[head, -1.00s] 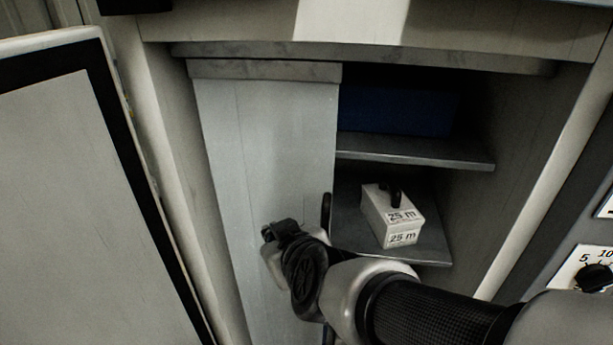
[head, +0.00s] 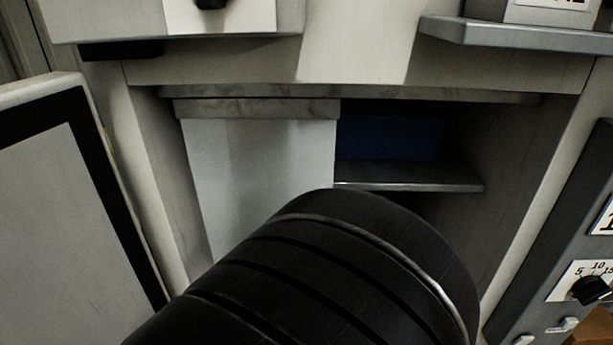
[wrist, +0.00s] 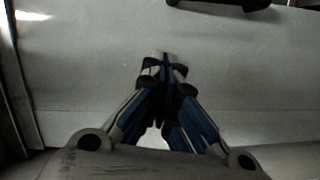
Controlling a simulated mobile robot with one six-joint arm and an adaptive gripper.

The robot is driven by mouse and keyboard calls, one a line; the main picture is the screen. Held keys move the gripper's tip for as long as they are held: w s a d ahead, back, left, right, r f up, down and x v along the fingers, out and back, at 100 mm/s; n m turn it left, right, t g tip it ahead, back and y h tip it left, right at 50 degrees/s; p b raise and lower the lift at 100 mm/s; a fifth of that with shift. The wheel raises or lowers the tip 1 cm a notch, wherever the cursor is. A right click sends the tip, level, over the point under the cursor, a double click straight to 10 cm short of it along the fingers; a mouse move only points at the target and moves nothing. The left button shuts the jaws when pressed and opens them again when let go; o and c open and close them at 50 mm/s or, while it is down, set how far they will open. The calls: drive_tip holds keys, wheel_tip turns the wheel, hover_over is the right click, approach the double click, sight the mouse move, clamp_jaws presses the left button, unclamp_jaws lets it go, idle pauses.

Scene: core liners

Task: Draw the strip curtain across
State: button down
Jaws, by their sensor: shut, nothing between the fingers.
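The strip curtain (head: 255,160) is a pale grey hanging panel under a header rail (head: 260,108). It covers the left part of the cabinet opening; the right part is uncovered. In the wrist view, a pale flat surface (wrist: 80,75), which looks like the curtain, fills most of the picture. A dark bar, possibly the curtain's handle (wrist: 225,2), crosses its top edge. My gripper (wrist: 165,62) is shut and empty in front of this surface; I cannot tell whether it touches. In the head view my arm hides the gripper and the curtain's lower part.
A shelf (head: 410,178) with a dark blue box (head: 390,138) shows in the uncovered right part. A black-framed panel (head: 60,210) stands at the left. A control panel with a black knob (head: 590,290) is at the right. A ledge (head: 510,33) juts out at top right.

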drive_tip(key=w+d+f+b, duration=0.1)
drive_tip(key=w+d+b, duration=0.4)
drive_tip(key=w, duration=0.1)
drive_tip(key=shift+w+d, duration=0.2)
drive_tip(key=shift+d, duration=0.15)
